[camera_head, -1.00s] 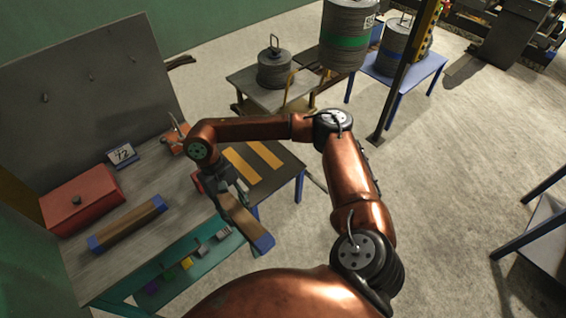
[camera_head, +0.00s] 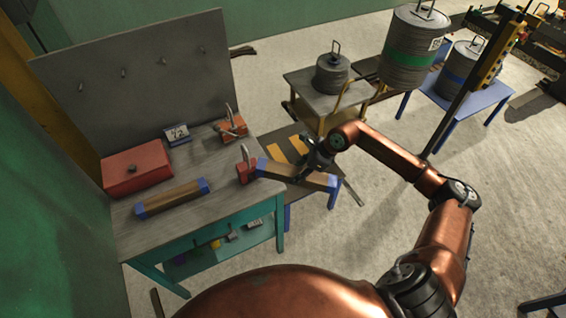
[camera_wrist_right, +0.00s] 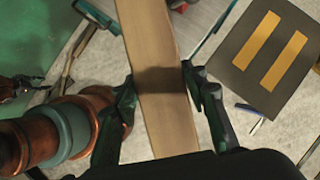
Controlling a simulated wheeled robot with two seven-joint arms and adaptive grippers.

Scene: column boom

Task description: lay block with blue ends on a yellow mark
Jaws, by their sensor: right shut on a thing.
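My right gripper (camera_head: 314,166) is shut around the middle of a brown block with blue ends (camera_head: 277,170). It holds the block in the air, between the workbench and the dark low table. The block's brown middle (camera_wrist_right: 160,115) also fills the centre of the right wrist view. Two yellow marks (camera_head: 277,152) lie side by side on the dark table (camera_wrist_right: 245,85); they show bare in the right wrist view (camera_wrist_right: 257,38). A second block with blue ends (camera_head: 172,197) lies on the workbench (camera_head: 225,185).
A grey drum with a green band (camera_head: 412,55) hangs beyond the dark table.

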